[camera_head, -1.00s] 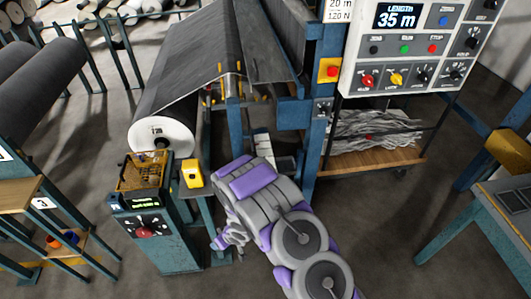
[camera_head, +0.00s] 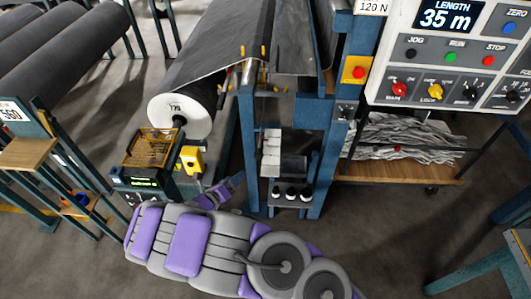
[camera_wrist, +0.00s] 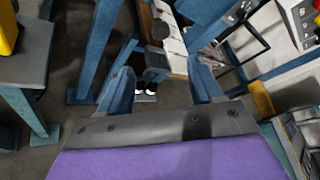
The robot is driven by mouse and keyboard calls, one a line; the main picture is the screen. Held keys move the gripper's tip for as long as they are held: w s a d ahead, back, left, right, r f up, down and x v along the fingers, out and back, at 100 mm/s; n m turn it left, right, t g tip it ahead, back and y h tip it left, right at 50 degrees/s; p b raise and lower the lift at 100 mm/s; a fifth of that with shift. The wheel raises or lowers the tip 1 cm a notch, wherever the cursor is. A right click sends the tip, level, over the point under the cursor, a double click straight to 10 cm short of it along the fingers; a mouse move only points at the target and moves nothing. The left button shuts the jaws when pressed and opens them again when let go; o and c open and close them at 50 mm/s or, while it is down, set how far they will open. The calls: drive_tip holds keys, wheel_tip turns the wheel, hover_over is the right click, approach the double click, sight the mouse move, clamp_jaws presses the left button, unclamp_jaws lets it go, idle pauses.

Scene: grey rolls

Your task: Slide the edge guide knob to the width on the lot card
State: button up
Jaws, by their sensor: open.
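My gripper (camera_wrist: 163,70) is open and empty in the wrist view, its two blue-grey fingers spread apart. Ahead of it, between and beyond the fingertips, is a pale scale plate (camera_wrist: 172,42) on a wooden edge. A dark round knob (camera_wrist: 160,29) sits on the plate, apart from the fingers; I take it for the edge guide knob. In the head view the gripper (camera_head: 236,181) is small, left of the blue frame post. A white card (camera_head: 372,7) at the top edge shows only "120 N"; its other lines are cut off.
A control panel (camera_head: 450,50) reads "LENGTH 35 m". A large grey roll (camera_head: 190,90) lies at the left, with a yellow box (camera_head: 190,159) below it. Blue frame posts (camera_head: 250,150) stand close to my gripper. A wooden cart shelf (camera_head: 400,175) holds grey scraps.

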drive_tip(key=b, duration=0.3)
approach(257, 157)
drive_tip(key=x, duration=0.5)
drive_tip(key=shift+s+d, duration=0.2)
drive_tip(key=shift+d, duration=0.2)
drive_tip(key=w, duration=0.1)
drive_tip(key=w+f, duration=0.1)
drive_tip(key=w, duration=0.1)
drive_tip(key=w+d+b, duration=0.1)
drive_tip(key=w, duration=0.1)
drive_tip(key=shift+w+d+f, duration=0.1)
drive_tip(key=shift+f, duration=0.15)
drive_tip(key=shift+d+r, duration=0.1)
drive_tip(key=shift+d, duration=0.45)
drive_tip(key=shift+a, duration=0.55)
drive_tip(key=c, duration=0.5)
drive_tip(key=shift+d, duration=0.25)
drive_tip(key=c, duration=0.5)
clamp_jaws()
